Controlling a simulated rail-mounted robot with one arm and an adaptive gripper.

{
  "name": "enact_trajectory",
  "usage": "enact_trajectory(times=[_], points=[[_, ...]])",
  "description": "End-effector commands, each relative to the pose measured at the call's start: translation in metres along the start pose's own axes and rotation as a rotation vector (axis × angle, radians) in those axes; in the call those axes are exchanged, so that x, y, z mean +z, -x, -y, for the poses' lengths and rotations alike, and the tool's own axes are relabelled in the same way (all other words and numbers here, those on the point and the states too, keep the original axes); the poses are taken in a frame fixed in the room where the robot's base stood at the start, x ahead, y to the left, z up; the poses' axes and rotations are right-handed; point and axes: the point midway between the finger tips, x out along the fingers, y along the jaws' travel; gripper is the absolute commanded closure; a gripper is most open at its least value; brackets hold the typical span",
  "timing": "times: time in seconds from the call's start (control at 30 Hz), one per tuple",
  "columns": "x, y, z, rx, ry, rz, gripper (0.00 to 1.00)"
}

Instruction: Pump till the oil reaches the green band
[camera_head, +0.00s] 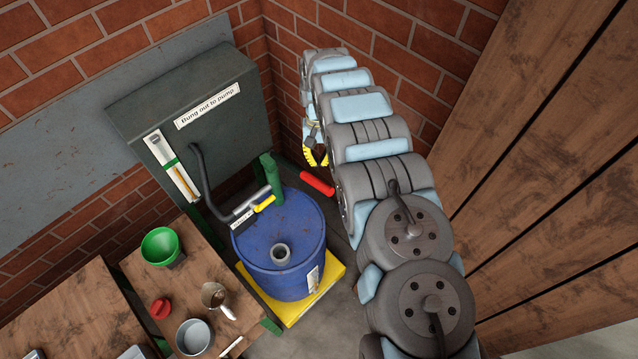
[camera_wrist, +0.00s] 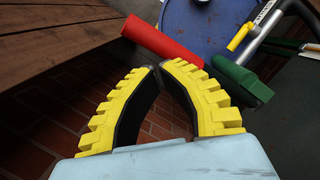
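A blue drum (camera_head: 255,245) stands with a green pump (camera_head: 271,175) on its lid. The pump's red handle (camera_head: 317,183) sticks out to the right; it also shows in the wrist view (camera_wrist: 160,42). A white gauge (camera_head: 172,168) with a green band hangs on the grey cabinet; its oil level is too small to read. My gripper (camera_head: 316,156) is just behind the red handle in the head view. In the wrist view, its yellow fingers (camera_wrist: 160,67) nearly meet at the tips, empty, with the handle beyond them.
The cabinet (camera_head: 250,130) bears a sign (camera_head: 207,106) reading "Bung out to pump". A black hose (camera_head: 203,180) hangs beside it. The bench (camera_head: 195,285) holds a green funnel (camera_head: 160,245), a red piece (camera_head: 160,308) and metal cups. Brick and plank walls close in the arm.

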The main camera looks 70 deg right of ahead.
Motion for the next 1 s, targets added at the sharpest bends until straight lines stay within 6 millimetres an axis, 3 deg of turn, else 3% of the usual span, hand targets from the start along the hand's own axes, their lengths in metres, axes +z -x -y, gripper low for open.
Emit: enact_trajectory(times=[0.37, 0.8, 1.0], points=[[0.0, -0.018, 0.0, 0.0, 0.001, 0.0, 1.0], [0.0, -0.066, 0.0, 0.001, 0.001, 0.002, 1.0], [0.0, -0.07, 0.0, 0.0, 0.0, 0.0, 1.0]])
